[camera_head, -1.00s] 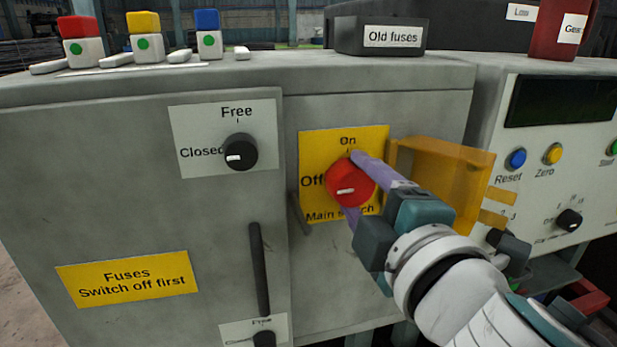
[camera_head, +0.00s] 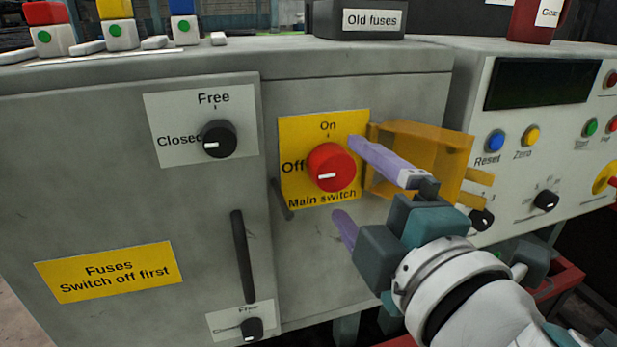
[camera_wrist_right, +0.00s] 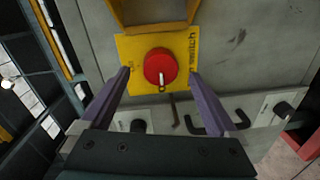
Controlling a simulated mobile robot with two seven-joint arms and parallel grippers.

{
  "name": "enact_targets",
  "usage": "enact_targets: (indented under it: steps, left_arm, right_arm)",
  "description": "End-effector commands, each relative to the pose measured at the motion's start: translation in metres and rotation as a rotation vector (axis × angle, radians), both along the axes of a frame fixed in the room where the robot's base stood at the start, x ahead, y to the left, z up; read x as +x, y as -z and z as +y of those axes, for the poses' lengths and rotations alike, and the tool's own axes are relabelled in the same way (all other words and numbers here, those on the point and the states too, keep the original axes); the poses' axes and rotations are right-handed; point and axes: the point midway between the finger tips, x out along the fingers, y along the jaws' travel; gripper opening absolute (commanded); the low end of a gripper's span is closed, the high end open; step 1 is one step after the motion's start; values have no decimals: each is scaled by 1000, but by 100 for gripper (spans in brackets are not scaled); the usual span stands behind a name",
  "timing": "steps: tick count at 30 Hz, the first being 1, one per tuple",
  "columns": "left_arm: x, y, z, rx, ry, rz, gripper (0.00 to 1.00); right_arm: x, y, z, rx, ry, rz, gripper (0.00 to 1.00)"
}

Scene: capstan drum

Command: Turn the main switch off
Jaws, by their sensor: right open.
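The main switch is a round red knob (camera_head: 331,168) on a yellow plate (camera_head: 292,132) marked On at the top and Off at the left. Its white mark lies to the left, toward Off. My right gripper (camera_head: 347,180) is open, with its purple fingers apart in front of the plate and to the right of the knob, clear of it. In the right wrist view the knob (camera_wrist_right: 160,66) shows between and beyond the open fingers (camera_wrist_right: 160,74), and its mark points to the Off lettering. My left gripper is not in view.
An amber cover (camera_head: 425,150) stands swung open right of the plate. A Free/Closed knob (camera_head: 219,139) and a dark door handle (camera_head: 243,256) are to the left. A control panel (camera_head: 480,120) stands right. An Old fuses box (camera_head: 357,20) sits on top.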

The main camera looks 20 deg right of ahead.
Motion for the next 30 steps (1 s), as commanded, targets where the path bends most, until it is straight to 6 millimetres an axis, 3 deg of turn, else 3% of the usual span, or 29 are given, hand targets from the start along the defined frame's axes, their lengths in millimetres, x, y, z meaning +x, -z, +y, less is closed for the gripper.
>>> enact_targets:
  steps: [3,9,23,26,30]
  left_arm:
    - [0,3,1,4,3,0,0]
    - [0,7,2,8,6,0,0]
    - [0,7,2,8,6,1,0]
    - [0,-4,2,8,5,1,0]
    - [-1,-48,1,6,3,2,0]
  right_arm:
    - [-24,1,-1,2,1,4,95]
    - [-51,-1,-2,1,2,2,95]
    - [-61,-4,-3,1,2,0,95]
    - [-61,-14,-11,39,37,21,95]
    - [-69,-41,-50,246,213,144,95]
